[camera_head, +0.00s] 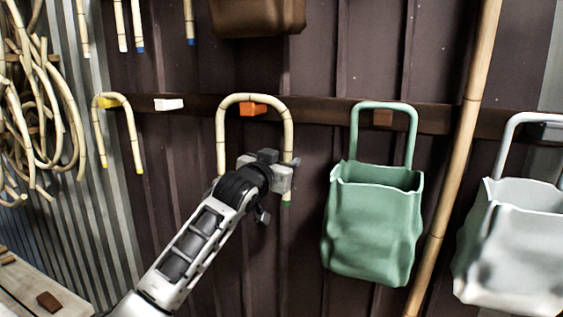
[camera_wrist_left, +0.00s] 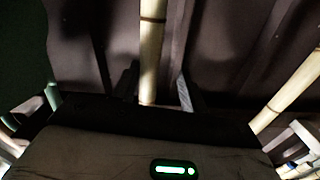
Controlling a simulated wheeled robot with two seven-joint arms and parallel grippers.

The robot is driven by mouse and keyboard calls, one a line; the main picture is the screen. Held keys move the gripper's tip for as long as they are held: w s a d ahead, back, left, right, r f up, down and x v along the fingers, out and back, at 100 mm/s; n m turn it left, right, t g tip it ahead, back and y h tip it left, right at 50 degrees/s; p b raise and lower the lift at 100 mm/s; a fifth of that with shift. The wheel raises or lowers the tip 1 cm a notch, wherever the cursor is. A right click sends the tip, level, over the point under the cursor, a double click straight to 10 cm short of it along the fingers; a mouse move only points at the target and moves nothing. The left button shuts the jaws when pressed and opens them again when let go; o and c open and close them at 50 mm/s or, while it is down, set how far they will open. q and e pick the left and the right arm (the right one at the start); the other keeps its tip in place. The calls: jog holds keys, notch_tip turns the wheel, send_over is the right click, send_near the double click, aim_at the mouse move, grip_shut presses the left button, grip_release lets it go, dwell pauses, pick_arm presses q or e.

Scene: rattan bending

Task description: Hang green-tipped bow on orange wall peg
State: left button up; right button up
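The pale bent rattan bow (camera_head: 289,130) is an upside-down U against the dark wall. Its arch lies just over the orange peg (camera_head: 253,109), apparently touching it. Its right leg ends in a green tip (camera_head: 286,204); its left leg's lower end is hidden behind my left arm. My left gripper (camera_head: 287,175) is at the lower right leg. In the left wrist view the leg (camera_wrist_left: 151,45) stands between the two fingers (camera_wrist_left: 157,85), with a visible gap on each side, so the gripper looks open around it. My right gripper is not in view.
A yellow-tipped bow (camera_head: 133,140) hangs at left beside a white peg (camera_head: 169,104). A green bag (camera_head: 372,225) hangs close on the right, with a leaning pole (camera_head: 462,150) and a pale bag (camera_head: 512,245) beyond. A brown container (camera_head: 258,15) is above.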

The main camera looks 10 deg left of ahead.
pick_arm(q)
jog(key=s+a+b, duration=0.2)
jog(key=s+a, duration=0.1)
jog(key=s, duration=1.2)
jog(key=shift+s+b, duration=0.3)
jog(key=shift+s, duration=0.1)
jog(key=s+a+p, duration=0.1)
jog(key=s, duration=0.7)
jog(key=shift+s+a, duration=0.35)
jog(key=shift+a, duration=0.05)
